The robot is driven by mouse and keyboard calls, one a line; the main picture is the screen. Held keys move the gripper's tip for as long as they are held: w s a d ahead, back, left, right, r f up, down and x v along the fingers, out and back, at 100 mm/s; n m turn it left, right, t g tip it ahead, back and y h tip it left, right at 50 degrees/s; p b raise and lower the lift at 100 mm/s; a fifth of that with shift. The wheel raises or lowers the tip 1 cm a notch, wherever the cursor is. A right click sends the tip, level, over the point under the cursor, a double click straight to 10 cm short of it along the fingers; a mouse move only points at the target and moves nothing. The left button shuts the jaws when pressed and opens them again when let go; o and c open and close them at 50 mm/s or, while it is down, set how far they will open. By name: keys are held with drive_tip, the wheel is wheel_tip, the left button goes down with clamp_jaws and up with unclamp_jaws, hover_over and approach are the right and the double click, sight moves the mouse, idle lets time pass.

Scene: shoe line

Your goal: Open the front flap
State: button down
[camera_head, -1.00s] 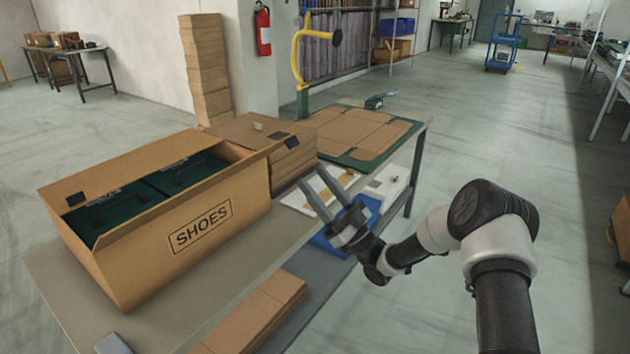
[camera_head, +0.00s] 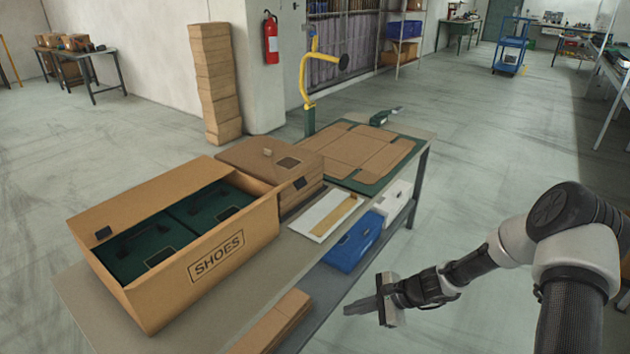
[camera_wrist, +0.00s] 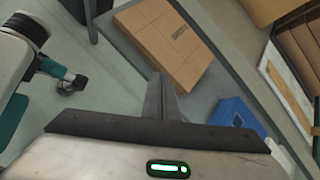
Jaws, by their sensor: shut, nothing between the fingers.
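A large brown carton (camera_head: 245,268) marked SHOES stands on the table with its top open. Dark green boxes (camera_head: 150,245) show inside it. A brown flap (camera_head: 165,195) with a dark patch stands along its far long side. The near side with the lettering is upright; I cannot tell a separate front flap there. My gripper (camera_head: 362,308) is off the table's front edge, low and to the right of the carton, apart from it. Its fingers are together and empty; they also show in the wrist view (camera_wrist: 163,97).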

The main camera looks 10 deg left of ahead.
drive_tip(key=w+a+r+m+t+y+p, duration=0.1)
drive_tip(key=w+r+m+t+y, duration=0.25)
drive_tip(key=r, duration=0.85)
drive_tip(key=w+a+r+m+t+y+p, duration=0.1)
drive_tip(key=w+r+m+t+y+p, duration=0.25)
drive_tip(key=r, duration=0.85)
drive_tip(key=w+a+r, duration=0.2)
drive_tip(key=a, duration=0.3)
drive_tip(key=w+a+r+m+y+b, duration=0.1)
drive_tip(key=w+a+r, duration=0.1)
drive_tip(key=a, duration=0.3)
drive_tip(key=shift+w+a, duration=0.3)
drive_tip(key=shift+w, duration=0.05)
